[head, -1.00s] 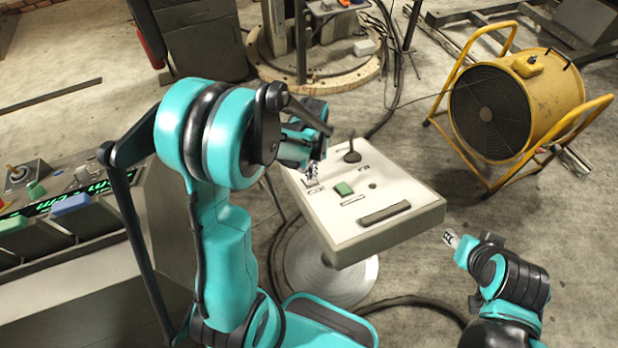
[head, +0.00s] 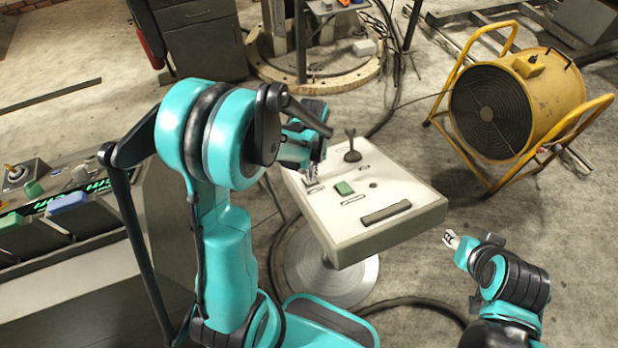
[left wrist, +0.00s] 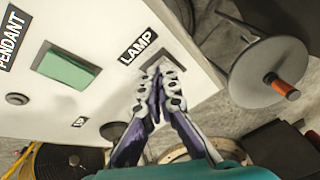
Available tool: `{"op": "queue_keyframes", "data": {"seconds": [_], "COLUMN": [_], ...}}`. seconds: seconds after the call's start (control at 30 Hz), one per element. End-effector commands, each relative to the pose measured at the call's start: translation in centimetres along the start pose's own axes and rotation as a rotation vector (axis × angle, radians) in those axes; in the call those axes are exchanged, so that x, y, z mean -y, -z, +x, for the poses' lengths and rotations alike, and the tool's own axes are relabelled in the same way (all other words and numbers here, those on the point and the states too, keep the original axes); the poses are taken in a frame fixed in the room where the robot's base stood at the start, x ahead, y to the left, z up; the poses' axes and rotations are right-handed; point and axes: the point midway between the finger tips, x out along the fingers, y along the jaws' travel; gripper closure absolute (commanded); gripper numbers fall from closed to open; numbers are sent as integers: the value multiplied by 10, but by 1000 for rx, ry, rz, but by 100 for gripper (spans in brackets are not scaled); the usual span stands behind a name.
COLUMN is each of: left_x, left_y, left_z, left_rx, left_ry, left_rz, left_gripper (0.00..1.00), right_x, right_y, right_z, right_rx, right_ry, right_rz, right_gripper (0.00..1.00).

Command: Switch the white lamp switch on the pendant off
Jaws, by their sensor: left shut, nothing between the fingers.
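The pendant is a pale box with a sloped control face (head: 405,185) on a round base. In the left wrist view, its face carries a "PENDANT" label and a "LAMP" label (left wrist: 138,46). The lamp switch (left wrist: 179,62) sits beside the "LAMP" label in a grey frame; the fingertips largely hide it, so its position cannot be told. My left gripper (head: 311,172) is shut and empty, its fingertips (left wrist: 160,78) at the switch; contact cannot be told. My right gripper (head: 451,239) is apart from the pendant, to its lower right; its jaws are too small to judge.
The pendant also has a green button (head: 344,188), a black joystick (head: 352,148) and a dark bar handle (head: 385,213). A yellow fan (head: 515,100) stands to the right. A console (head: 60,215) stands at the left. Cables lie on the floor around the pendant base.

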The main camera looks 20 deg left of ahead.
Motion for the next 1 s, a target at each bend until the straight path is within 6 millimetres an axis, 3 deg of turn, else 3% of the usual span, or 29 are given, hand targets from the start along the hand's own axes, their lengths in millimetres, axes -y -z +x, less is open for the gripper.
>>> {"op": "queue_keyframes", "data": {"seconds": [0.73,1.0], "left_x": [0,0], "left_y": [0,0], "left_z": [12,1], "left_rx": [0,0], "left_ry": [0,0], "left_rz": [0,0], "left_gripper": [100,100], "right_x": [0,0], "right_y": [-6,-2], "right_z": [9,2], "right_rx": [0,0], "right_ry": [0,0], "right_rz": [0,0], "right_gripper": [60,60]}}
